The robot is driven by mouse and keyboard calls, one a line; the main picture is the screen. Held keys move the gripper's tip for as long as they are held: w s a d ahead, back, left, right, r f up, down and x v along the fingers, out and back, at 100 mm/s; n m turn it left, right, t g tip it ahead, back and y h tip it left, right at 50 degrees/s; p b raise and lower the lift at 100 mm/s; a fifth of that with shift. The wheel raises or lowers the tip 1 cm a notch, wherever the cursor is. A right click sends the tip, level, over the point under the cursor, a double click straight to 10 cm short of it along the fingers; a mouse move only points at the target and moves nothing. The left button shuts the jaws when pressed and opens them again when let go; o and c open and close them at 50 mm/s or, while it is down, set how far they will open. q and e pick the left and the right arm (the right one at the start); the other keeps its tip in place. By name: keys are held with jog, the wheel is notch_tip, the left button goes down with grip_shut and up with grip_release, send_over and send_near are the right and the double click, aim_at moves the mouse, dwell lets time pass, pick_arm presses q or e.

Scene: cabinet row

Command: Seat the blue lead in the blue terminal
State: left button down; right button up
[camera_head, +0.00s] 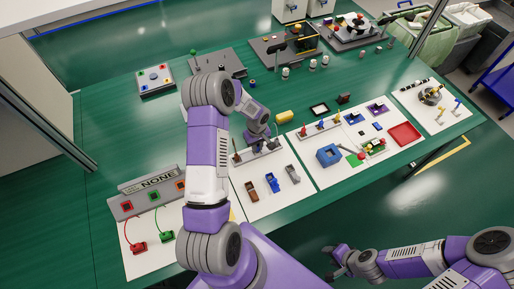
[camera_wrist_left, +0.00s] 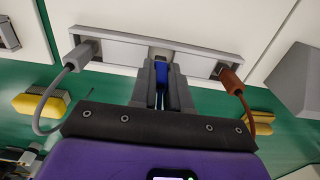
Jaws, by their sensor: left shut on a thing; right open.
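My left gripper (camera_head: 268,140) is over the light grey strip (camera_head: 248,156) on the white mat. In the left wrist view its fingers (camera_wrist_left: 163,92) are shut on the blue lead (camera_wrist_left: 161,75), in front of the middle of the strip (camera_wrist_left: 118,48). The fingers hide most of this lead, and I cannot tell whether it touches the strip. A blue block (camera_head: 272,183), apparently the blue terminal, lies on the mat between a brown block (camera_head: 252,190) and a grey one (camera_head: 292,174). My right gripper (camera_head: 338,262) is open and empty, away from the table.
A grey lead (camera_wrist_left: 80,57) and a brown lead (camera_wrist_left: 231,79) stand at the strip's ends, with cables curving beside the gripper. A blue box (camera_head: 328,155) and a red tray (camera_head: 404,134) are to the right.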

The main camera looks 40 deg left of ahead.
pick_arm(q)
notch_tip(320, 180, up, 9)
jog(key=shift+f+p, duration=0.15)
jog(key=shift+p, duration=0.2)
jog(key=shift+r+p, duration=1.1)
jog(key=shift+r, duration=0.95)
